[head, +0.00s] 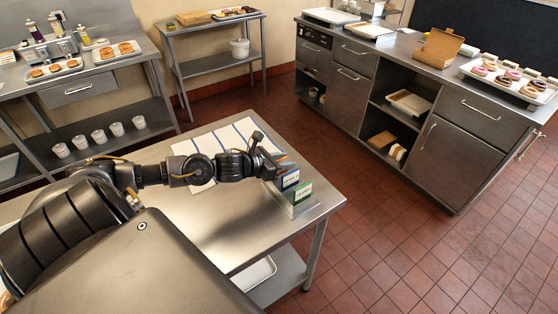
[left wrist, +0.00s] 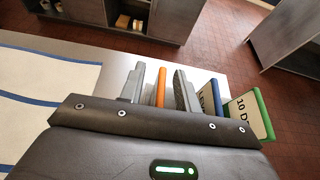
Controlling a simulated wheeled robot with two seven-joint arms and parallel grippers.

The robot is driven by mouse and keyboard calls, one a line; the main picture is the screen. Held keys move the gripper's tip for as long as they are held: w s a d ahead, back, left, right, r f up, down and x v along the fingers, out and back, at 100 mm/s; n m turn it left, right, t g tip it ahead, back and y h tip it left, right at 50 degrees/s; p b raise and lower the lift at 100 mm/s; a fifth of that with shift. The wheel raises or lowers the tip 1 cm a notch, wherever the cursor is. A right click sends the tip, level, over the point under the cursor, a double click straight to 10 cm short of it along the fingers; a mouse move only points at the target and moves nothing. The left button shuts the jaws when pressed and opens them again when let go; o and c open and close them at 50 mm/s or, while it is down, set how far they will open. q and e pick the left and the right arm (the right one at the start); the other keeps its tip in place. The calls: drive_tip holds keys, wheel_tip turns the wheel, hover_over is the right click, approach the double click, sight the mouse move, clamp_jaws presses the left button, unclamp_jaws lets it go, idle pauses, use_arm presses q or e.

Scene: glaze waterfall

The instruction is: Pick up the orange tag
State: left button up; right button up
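The orange tag (left wrist: 160,87) stands edge-on between the two fingers of my left gripper (left wrist: 159,88) in the left wrist view. A gap shows on each side of it, so the gripper is open around the tag and not visibly touching it. In the head view my left gripper (head: 274,166) is low over the right end of the steel table (head: 235,238), and it hides most of the orange tag. A blue tag (head: 290,180) and a green tag (head: 302,194) stand beside it in a row. My right gripper is not in view.
A white cloth with blue stripes (head: 226,136) lies behind my left arm on the table. The blue tag (left wrist: 209,99) and green tag (left wrist: 262,115) are close to the right finger. A counter with a donut tray (head: 482,84) stands across the red tile floor.

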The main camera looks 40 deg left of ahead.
use_arm(q)
clamp_jaws()
drive_tip(key=shift+r+b, duration=0.45)
drive_tip(key=shift+r, duration=0.05)
wheel_tip(320, 180, up, 2)
drive_tip(key=shift+s+r+b, duration=0.1)
drive_tip(key=shift+b, duration=0.55)
drive_tip(key=s+r+p, duration=0.4)
drive_tip(key=s+r, duration=0.6)
drive_tip(key=s, duration=0.3)
drive_tip(key=shift+s+a, duration=0.25)
drive_tip(key=shift+s, duration=0.1)
